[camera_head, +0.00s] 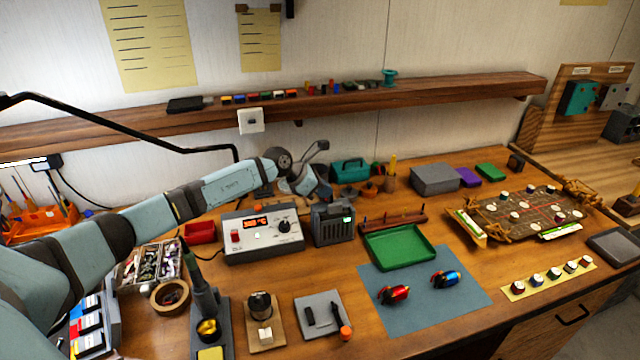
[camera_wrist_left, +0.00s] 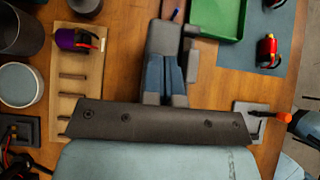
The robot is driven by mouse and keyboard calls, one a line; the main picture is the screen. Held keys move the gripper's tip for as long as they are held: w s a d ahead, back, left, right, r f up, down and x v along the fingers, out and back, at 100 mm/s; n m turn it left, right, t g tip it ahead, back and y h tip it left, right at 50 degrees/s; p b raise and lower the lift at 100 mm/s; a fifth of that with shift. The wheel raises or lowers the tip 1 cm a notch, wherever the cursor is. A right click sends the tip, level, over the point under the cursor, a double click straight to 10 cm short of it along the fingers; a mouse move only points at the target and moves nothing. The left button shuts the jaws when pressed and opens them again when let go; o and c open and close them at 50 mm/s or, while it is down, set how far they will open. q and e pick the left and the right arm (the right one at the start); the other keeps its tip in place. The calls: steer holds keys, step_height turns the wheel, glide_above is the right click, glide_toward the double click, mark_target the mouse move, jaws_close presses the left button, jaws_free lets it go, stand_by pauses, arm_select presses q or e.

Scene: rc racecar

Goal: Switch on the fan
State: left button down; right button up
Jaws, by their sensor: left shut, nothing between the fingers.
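A dark grey box with a ribbed front and a handle-like top, which looks like the fan (camera_head: 333,228), stands on the bench right of the soldering station. A small pale green patch shows on its upper right front; I cannot tell whether it is running. My left gripper (camera_head: 318,188) is shut and empty, just behind or above the fan's top; I cannot tell whether they touch. My right gripper is not in view.
The soldering station (camera_head: 262,236) stands close left of the fan. A green tray (camera_head: 400,247) and a peg rack (camera_head: 372,220) are to its right. A teal toolbox (camera_head: 350,170) is behind. A blue mat (camera_head: 465,306) with two small motors lies in front right.

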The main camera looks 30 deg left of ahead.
arm_select(q)
steer(key=shift+w+d, duration=0.15)
steer(key=shift+w, duration=0.05)
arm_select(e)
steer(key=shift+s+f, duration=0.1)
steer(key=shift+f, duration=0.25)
arm_select(q)
steer(key=shift+r, duration=0.1)
steer(key=shift+r, duration=0.35)
steer(key=shift+r+p, duration=0.3)
steer(key=shift+r, duration=0.05)
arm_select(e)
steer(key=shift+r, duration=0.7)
